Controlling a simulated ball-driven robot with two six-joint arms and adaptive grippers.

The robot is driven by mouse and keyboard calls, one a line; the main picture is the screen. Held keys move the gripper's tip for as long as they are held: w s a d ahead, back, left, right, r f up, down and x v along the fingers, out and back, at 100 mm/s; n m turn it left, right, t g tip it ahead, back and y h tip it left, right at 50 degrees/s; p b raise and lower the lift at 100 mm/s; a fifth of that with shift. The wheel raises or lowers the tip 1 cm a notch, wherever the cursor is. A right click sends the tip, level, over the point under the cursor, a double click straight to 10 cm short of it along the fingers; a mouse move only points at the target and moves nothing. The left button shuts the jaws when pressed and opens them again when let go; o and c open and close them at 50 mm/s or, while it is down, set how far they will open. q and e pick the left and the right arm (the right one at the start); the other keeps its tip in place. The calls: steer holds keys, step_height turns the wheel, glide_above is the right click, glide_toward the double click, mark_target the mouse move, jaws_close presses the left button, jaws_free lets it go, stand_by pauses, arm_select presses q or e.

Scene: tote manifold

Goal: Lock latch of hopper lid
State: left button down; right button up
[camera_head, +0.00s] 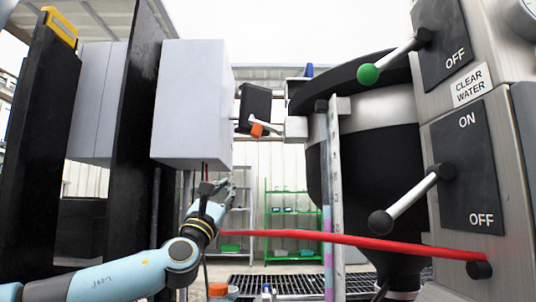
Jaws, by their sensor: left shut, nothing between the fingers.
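The black hopper (362,150) with a steel band stands right of centre. Its dark lid (350,78) lies along the top. At the lid's left edge a grey bracket (296,127) carries a small latch with an orange tip (257,130), in front of a black box (254,105). Whether the latch is locked I cannot tell. My left gripper (228,186) is shut and empty. In the picture it is below and left of the latch, apart from it, just under a grey box. My right gripper is not in view.
A long red bar (350,241) crosses in front of the hopper, low down. A panel (470,160) with a green-knobbed lever (369,74) and a black-knobbed lever (381,222) stands at right. The grey box (190,105) hangs above my left gripper. Green shelves (266,215) stand behind.

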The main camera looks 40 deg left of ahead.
arm_select(q)
steer(key=shift+d+r+m, duration=0.3)
steer(key=shift+d+r, duration=0.15)
steer(key=shift+r, duration=0.05)
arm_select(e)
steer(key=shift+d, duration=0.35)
arm_select(q)
steer(key=shift+w, duration=0.15)
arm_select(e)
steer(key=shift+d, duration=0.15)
arm_select(q)
steer(key=s+d+r+p+x, duration=0.1)
steer(key=d+r+x, duration=0.1)
steer(key=x, duration=1)
steer(key=shift+r, duration=0.3)
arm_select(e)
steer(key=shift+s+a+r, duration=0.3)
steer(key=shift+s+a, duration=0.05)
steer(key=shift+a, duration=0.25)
arm_select(q)
steer(key=shift+w+a, duration=0.1)
steer(key=shift+a, duration=0.05)
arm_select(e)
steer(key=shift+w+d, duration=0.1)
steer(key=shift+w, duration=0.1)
